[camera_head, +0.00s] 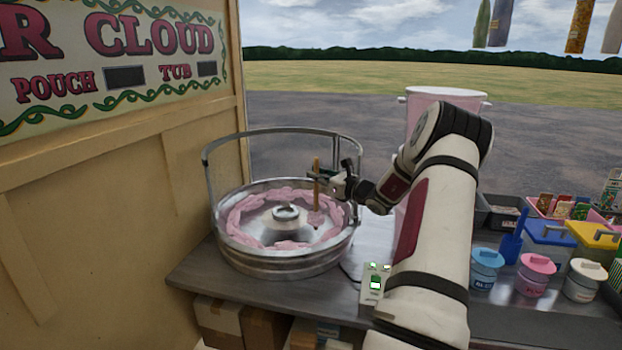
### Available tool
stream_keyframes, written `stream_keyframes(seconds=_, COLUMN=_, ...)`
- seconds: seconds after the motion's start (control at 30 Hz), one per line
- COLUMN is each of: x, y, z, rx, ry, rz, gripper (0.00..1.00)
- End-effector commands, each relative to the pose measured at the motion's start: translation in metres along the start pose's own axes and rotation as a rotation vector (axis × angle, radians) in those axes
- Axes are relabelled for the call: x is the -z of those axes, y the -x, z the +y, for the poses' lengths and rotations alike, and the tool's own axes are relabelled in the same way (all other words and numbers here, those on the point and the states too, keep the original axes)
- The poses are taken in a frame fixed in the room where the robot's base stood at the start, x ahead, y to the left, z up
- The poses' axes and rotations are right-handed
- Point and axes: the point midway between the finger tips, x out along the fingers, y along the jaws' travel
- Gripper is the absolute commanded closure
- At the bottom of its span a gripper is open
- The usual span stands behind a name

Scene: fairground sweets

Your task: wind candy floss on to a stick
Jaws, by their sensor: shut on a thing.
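The candy floss machine is a round metal bowl (285,265) with a raised metal guard rail around its back. A ring of pink floss (245,215) lies around the inside of the bowl, with the spinner head (287,213) in the middle. My gripper (322,176) is over the right side of the bowl, shut on a brown wooden stick (317,165). The stick is about upright. A small pink clump of floss (316,217) shows at its lower end, inside the bowl. I cannot tell whether the clump touches the floss ring.
A control box (374,284) with green lights stands right of the bowl. A large pink tub (440,93) stands behind my arm. Lidded jars, a blue one (487,270) and a pink one (536,275), and bins crowd the right. Bags (579,25) hang top right. A sign wall bounds the left.

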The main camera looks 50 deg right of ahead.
Motion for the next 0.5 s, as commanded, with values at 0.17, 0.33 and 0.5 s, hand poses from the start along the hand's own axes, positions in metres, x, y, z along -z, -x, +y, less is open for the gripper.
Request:
stream_keyframes(seconds=0.17, x=-0.002, y=0.002, z=0.024, rx=-0.005, ry=-0.002, rz=0.0, gripper=1.0)
stream_keyframes(seconds=0.33, x=-0.002, y=0.005, z=0.048, rx=-0.005, ry=-0.003, rz=0.0, gripper=1.0)
stream_keyframes(seconds=0.5, x=-0.001, y=-0.005, z=0.073, rx=-0.006, ry=-0.001, rz=-0.001, gripper=1.0)
